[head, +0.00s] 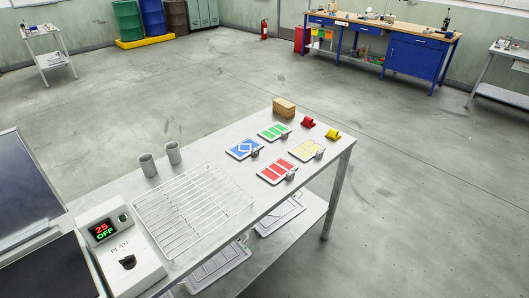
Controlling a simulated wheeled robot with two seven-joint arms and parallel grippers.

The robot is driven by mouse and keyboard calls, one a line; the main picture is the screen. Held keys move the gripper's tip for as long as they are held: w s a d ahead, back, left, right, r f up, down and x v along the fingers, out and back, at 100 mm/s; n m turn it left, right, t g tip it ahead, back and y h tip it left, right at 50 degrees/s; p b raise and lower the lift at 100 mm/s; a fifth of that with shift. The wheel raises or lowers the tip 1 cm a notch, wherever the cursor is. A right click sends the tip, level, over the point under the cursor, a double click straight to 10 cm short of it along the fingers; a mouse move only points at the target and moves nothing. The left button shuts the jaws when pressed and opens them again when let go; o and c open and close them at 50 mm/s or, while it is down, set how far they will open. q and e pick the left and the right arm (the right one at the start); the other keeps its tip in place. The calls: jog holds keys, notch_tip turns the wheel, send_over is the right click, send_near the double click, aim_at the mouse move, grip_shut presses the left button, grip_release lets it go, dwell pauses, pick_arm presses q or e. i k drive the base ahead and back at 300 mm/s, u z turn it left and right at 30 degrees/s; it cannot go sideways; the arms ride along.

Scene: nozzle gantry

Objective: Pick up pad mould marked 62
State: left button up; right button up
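No marking 62 is legible, so I cannot tell which thing is the pad mould named. Flat plates with coloured patterns lie on the grey table: a blue one (244,148), a green one (274,131), a red one (278,171) and a yellow one (306,150). Small grey metal pieces sit at the corners of some plates. Flat grey trays with raised outlines lie on the lower shelf, one (281,216) near the right and another (219,268) nearer, partly hidden by the tabletop. Neither of my grippers is in view.
A wire rack (193,208), two grey cups (147,165) (173,153), a tan block (284,108), a red piece (308,122) and a yellow piece (332,134) stand on the table. A control box (125,252) reads 25 OFF. The floor right of the table is clear.

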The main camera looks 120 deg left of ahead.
aim_at(277, 130)
jog(key=u, duration=3.85)
